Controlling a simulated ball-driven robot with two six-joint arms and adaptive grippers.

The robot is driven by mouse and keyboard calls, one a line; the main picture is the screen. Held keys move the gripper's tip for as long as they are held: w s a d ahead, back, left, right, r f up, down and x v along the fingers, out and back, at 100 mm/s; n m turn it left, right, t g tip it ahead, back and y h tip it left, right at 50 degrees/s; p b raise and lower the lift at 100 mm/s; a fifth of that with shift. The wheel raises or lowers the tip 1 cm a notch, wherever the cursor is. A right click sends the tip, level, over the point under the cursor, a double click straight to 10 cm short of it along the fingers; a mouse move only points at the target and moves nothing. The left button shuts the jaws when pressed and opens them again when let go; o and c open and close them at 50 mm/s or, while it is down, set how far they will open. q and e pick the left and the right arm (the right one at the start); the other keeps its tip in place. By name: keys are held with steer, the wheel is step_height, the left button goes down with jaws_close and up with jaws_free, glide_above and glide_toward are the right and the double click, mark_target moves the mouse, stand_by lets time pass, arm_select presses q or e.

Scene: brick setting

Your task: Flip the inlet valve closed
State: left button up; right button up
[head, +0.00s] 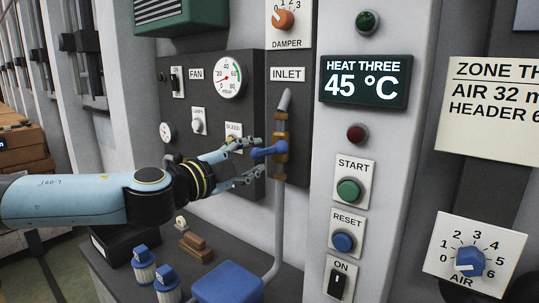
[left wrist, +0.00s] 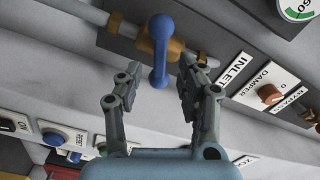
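The inlet valve has a brass body (head: 281,130) on a vertical grey pipe below the INLET label (head: 287,74). Its blue handle (head: 268,151) lies across the pipe. In the left wrist view the handle (left wrist: 160,50) also lies crosswise to the pipe, over the brass body (left wrist: 172,48). My left gripper (head: 253,160) is open at the valve, its fingers pointing toward it. In the left wrist view the gripper (left wrist: 158,78) has one finger on each side of the handle's near end, with visible gaps. My right gripper is in neither view.
The dark panel left of the pipe carries a gauge (head: 229,77) and a FAN switch (head: 177,82). The START button (head: 349,190) and RESET button (head: 342,242) are on the column to the right. Blue-capped bottles (head: 143,266) and a blue box (head: 227,285) stand below my arm.

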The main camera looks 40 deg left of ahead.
mark_target(265, 151)
arm_select(q)
steer(key=w, duration=0.1)
steer(key=w+p, duration=0.1)
steer(key=w, duration=0.2)
steer(key=shift+w+a+r, duration=0.1)
steer(key=shift+w+a, duration=0.15)
steer(key=shift+w, duration=0.05)
steer(key=shift+w+p, duration=0.35)
steer(key=shift+w, duration=0.35)
steer(key=shift+c, duration=0.3)
jaws_close()
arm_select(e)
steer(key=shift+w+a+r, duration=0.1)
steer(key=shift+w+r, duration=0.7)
